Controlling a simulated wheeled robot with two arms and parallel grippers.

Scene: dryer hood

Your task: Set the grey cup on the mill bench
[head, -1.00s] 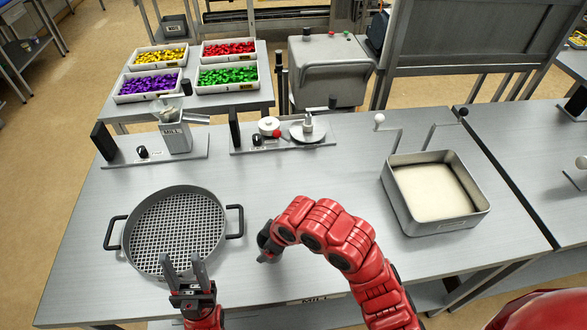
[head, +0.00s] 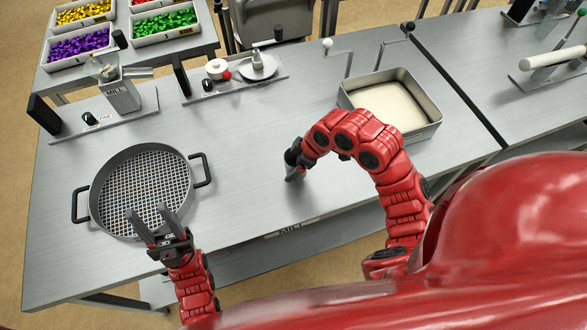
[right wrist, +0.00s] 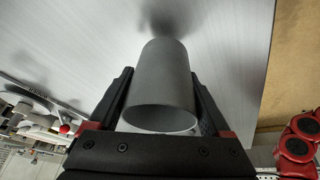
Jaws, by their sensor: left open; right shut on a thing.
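My right gripper (right wrist: 163,100) is shut on the grey cup (right wrist: 160,85). In the right wrist view the cup's round rim faces the camera, and its far end points at the grey bench top with a soft shadow there. In the head view my right gripper (head: 294,160) is low over the front middle of the mill bench (head: 235,140), with the cup mostly hidden. I cannot tell whether the cup touches the bench. My left gripper (head: 152,220) is open and empty at the front edge of the round sieve.
The round sieve (head: 142,190) stands at the left of the bench. The mill (head: 120,95) and a plate with a knob panel (head: 235,80) are along the back. A cream-filled tray (head: 390,100) is at the right. Bench between sieve and tray is largely clear.

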